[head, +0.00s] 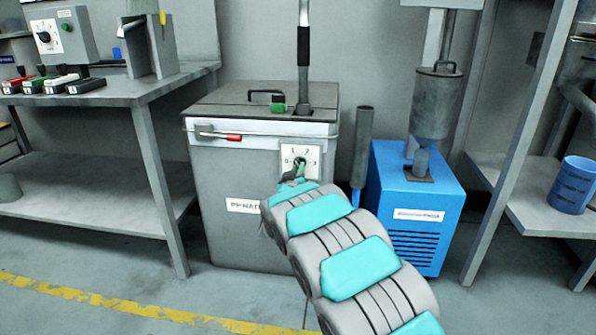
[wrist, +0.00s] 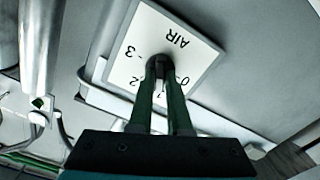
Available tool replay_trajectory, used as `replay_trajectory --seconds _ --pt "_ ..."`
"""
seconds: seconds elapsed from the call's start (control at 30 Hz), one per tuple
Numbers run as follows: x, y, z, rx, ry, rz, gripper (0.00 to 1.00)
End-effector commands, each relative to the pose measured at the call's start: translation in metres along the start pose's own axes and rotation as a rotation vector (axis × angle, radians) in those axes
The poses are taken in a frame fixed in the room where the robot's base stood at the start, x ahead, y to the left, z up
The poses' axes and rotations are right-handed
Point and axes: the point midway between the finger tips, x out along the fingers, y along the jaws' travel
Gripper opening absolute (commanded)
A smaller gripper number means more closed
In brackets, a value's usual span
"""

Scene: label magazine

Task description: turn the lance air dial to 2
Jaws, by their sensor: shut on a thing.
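The lance air dial is a white square plate (head: 313,154) with black numbers on the front of the grey bin, at its upper right. The plate also shows in the wrist view (wrist: 183,38), turned round, with AIR, 3, 2 and 0 readable. Its dark knob (wrist: 158,62) sits at the plate's middle. My gripper (wrist: 160,72) is shut on the knob, with both green fingers reaching up to it; in the head view my gripper (head: 299,172) is at the dial's lower part. The fingers cover part of the scale, and I cannot tell which number the knob points to.
The grey bin (head: 218,240) has a lid with a black handle and a lance (head: 303,50) standing upright. A blue machine (head: 412,250) stands close on its right. A workbench (head: 95,95) is at left, a shelf with a blue bucket (head: 572,186) at right.

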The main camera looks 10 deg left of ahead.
Motion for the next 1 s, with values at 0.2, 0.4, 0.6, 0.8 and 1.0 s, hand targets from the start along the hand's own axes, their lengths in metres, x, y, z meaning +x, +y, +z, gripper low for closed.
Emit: replay_trajectory --seconds 0.2,0.4,0.6,0.8,1.0 --pt "-0.0004 -0.0019 0.0018 0.163 -0.001 -0.001 0.0" --pt "-0.0005 -0.0025 0.0029 0.352 -0.001 -0.002 0.0" --pt "-0.0005 -0.0029 0.0037 0.539 -0.002 -0.002 0.0" --pt "-0.0005 -0.0026 0.0036 0.707 -0.002 -0.002 0.0" --pt "-0.0006 -0.0021 0.0022 0.836 -0.001 -0.002 0.0"
